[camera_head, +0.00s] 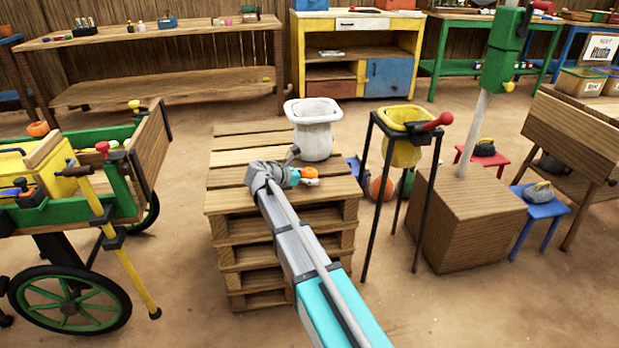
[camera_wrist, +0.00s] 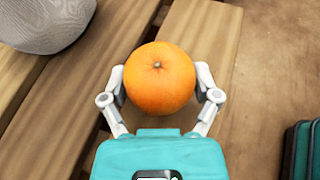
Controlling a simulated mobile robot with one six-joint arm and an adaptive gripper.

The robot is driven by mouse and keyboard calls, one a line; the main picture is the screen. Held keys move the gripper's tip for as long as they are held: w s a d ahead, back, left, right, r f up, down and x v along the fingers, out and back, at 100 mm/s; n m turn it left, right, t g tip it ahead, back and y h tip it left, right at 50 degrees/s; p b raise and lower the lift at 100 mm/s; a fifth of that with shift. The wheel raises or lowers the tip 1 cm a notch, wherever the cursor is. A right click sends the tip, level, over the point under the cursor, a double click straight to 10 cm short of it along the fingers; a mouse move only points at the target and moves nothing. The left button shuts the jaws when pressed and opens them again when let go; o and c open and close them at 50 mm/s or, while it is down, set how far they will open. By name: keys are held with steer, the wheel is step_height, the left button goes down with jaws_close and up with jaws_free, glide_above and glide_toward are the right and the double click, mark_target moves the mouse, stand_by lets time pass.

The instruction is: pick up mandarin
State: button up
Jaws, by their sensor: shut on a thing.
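The mandarin (camera_wrist: 160,82) is a round orange fruit with a small stem mark, seen large in the wrist view. My gripper (camera_wrist: 161,88) has one finger on each side of it and is shut on it. In the head view the mandarin (camera_head: 309,173) shows small at the end of my gripper (camera_head: 305,177), over the right part of the pallet stack's top. I cannot tell whether it touches the slats. In the head view my arm partly hides the near side of the pallets.
The wooden pallet stack (camera_head: 232,177) carries a white pot (camera_head: 313,138) just behind my gripper. A yellow bucket (camera_head: 402,150) in a black stand is to the right. A green cart (camera_head: 118,195) is at left, with another orange object (camera_head: 38,129) on it.

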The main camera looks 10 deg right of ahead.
steer(key=shift+r+p, duration=0.35)
steer(key=shift+r, duration=0.35)
steer(key=s+a+r+p, duration=0.4)
steer(key=s+r+p, duration=0.6)
steer(key=s, duration=0.3)
steer(key=shift+s, duration=0.2)
